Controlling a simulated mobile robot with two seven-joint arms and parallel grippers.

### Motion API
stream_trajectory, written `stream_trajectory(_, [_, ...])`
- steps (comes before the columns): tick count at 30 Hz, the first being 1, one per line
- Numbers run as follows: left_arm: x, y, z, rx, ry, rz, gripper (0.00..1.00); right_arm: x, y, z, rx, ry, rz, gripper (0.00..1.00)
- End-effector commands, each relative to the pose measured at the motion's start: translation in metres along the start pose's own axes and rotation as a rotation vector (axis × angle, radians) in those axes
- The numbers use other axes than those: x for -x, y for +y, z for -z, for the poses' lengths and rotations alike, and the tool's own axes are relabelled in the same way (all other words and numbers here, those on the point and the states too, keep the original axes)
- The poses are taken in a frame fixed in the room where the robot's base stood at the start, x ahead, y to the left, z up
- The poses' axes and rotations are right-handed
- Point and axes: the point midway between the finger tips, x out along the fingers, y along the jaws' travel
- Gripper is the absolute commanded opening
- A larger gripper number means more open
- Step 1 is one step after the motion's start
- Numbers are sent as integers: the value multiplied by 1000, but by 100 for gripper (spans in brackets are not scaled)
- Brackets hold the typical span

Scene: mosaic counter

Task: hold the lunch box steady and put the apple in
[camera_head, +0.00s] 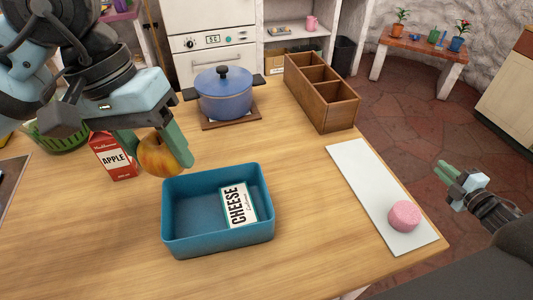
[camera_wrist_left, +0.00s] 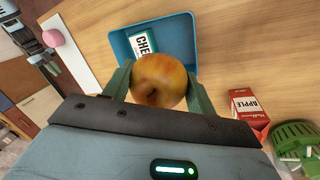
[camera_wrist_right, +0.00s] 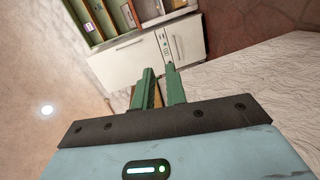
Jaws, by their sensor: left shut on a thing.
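My left gripper (camera_head: 152,150) is shut on the red-yellow apple (camera_head: 160,156) and holds it above the table, just beyond the back left of the lunch box. The apple also shows between the fingers in the left wrist view (camera_wrist_left: 158,80). The blue open lunch box (camera_head: 178,238) stands on the table with a white cheese packet (camera_head: 238,204) lying inside at its right. My right gripper (camera_head: 447,172) is off the table's right side, away from the box. Its fingers (camera_wrist_right: 160,90) have a narrow gap with nothing held between them.
A red apple juice carton (camera_head: 113,158) and a green basket (camera_head: 62,140) stand left of the box. Behind are a blue pot (camera_head: 224,95) and a wooden divided crate (camera_head: 335,112). A white board (camera_head: 365,190) with a pink round thing (camera_head: 404,216) lies at the right.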

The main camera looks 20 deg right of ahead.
Motion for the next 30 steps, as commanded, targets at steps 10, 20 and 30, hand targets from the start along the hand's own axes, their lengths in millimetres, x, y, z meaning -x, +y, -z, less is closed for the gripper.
stream_trajectory(10, [0, 0, 0, 0, 1, 0, 30, -83, 127, 6, -538, -60, -205, 14])
stream_trajectory(20, [0, 0, 0, 0, 1, 0, 30, -136, 223, 52, -1152, 16, -221, 14])
stream_trajectory(30, [0, 0, 0, 0, 1, 0, 30, -164, 313, 148, -1700, 171, 7, 14])
